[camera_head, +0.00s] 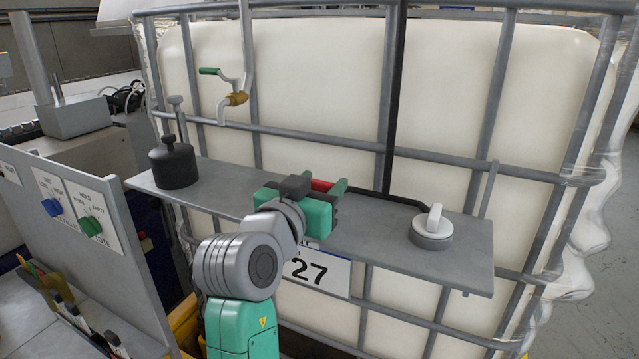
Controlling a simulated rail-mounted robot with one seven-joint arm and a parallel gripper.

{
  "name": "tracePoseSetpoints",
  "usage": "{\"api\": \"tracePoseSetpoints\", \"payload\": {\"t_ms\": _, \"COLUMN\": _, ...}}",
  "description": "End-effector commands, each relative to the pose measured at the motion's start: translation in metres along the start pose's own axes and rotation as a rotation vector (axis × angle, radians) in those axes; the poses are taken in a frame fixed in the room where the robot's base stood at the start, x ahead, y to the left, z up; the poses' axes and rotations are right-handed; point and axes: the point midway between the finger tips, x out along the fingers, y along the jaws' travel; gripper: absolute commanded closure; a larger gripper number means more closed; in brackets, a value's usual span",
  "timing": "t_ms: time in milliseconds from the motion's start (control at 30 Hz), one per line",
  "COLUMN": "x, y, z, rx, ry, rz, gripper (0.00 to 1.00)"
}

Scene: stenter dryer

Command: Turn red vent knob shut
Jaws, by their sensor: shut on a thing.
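The red vent knob (321,186) shows as a small red piece at the middle of the grey shelf, mostly hidden behind my gripper. My gripper (323,187), green and grey, reaches over the shelf from the front. Its green fingers lie on either side of the red knob and are shut on it. The knob's lower part and its turn angle are hidden.
The grey shelf (380,226) runs along a white caged tank (320,90). On it stand a black weight-like pot (174,166) at left and a grey-white knob (432,234) at right. A green-handled tap (236,98) hangs above. A panel with blue and green knobs (75,213) stands left.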

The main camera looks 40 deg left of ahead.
Motion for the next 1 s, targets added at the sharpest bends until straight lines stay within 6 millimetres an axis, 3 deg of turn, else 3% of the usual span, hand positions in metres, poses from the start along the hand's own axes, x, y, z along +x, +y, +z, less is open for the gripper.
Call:
{"api": "tracePoseSetpoints", "payload": {"t_ms": 500, "x": 0.000, "y": 0.000, "z": 0.000, "rx": -0.001, "ry": 0.000, "rz": 0.019, "gripper": 0.74}}
{"api": "tracePoseSetpoints", "payload": {"t_ms": 533, "x": 0.000, "y": 0.000, "z": 0.000, "rx": -0.001, "ry": 0.000, "rz": 0.019, "gripper": 0.47}}
{"api": "tracePoseSetpoints", "payload": {"t_ms": 633, "x": 0.000, "y": 0.000, "z": 0.000, "rx": -0.001, "ry": -0.001, "rz": 0.019, "gripper": 0.29}}
{"api": "tracePoseSetpoints", "payload": {"t_ms": 900, "x": -0.001, "y": 0.000, "z": 0.000, "rx": -0.001, "ry": 0.000, "rz": 0.018, "gripper": 0.29}}
{"api": "tracePoseSetpoints", "payload": {"t_ms": 1000, "x": -0.013, "y": -0.001, "z": 0.002, "rx": 0.000, "ry": 0.001, "rz": 0.017, "gripper": 0.29}}
